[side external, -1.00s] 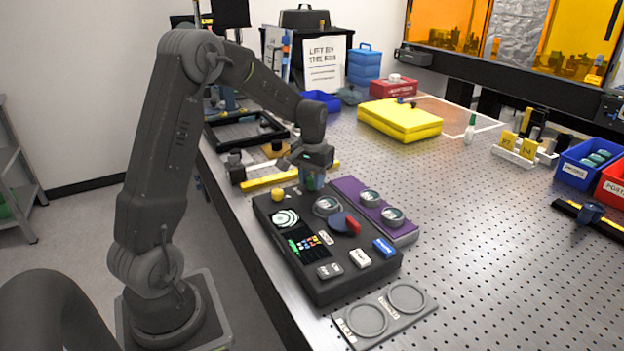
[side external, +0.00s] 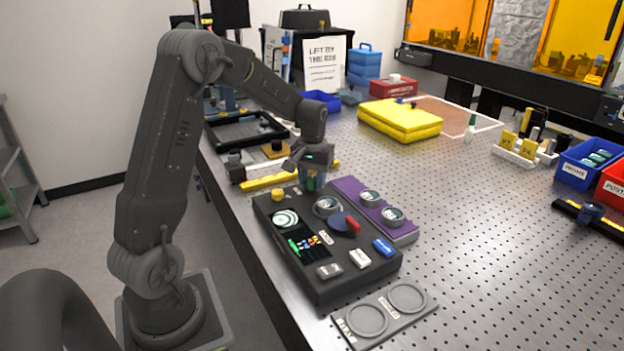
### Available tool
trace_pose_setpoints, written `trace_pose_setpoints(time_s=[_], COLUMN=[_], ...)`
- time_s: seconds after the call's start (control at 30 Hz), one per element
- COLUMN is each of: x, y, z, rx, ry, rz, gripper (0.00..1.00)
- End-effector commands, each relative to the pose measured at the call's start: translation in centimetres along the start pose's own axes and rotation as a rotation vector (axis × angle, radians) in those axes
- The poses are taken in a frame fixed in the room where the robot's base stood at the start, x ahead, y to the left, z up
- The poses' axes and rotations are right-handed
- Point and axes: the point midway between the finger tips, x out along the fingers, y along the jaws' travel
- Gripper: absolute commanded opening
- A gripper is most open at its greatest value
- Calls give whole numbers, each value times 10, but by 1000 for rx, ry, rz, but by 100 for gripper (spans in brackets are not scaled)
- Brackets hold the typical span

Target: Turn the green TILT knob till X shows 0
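The black interferometer console (side external: 335,287) lies on the perforated table. A green knob (side external: 312,181) stands at its far edge, partly hidden by my gripper (side external: 312,176). My gripper points down over the green knob, with its fingers around the knob's sides. The fingers are small here, and I cannot tell whether they press on it. A yellow knob (side external: 278,194) stands at the console's far left corner. A small dark screen (side external: 308,242) shows coloured marks and a round fringe picture (side external: 285,218) sits beside it. The X reading is too small to read.
A purple tray (side external: 350,187) with round parts stands right against the console. A grey two-ring plate (side external: 385,311) lies in front. A yellow bar (side external: 268,181) lies behind the console, and a yellow case (side external: 400,119) stands farther back. The table's right middle is clear.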

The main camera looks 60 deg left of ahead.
Motion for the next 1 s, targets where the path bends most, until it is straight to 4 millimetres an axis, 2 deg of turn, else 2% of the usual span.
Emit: trace_pose_setpoints(time_s=[0.03,0.2,0.43,0.53,0.67,1.0], x=[0,0,0,-7,-26,-101], y=[0,0,0,0,0,0], z=[0,0,0,0,0,0], rx=[0,0,0,0,1,1], ry=[0,-1,-2,0,3,2], rz=[0,0,0,0,1,0], gripper=[43,57,57,57,57,57])
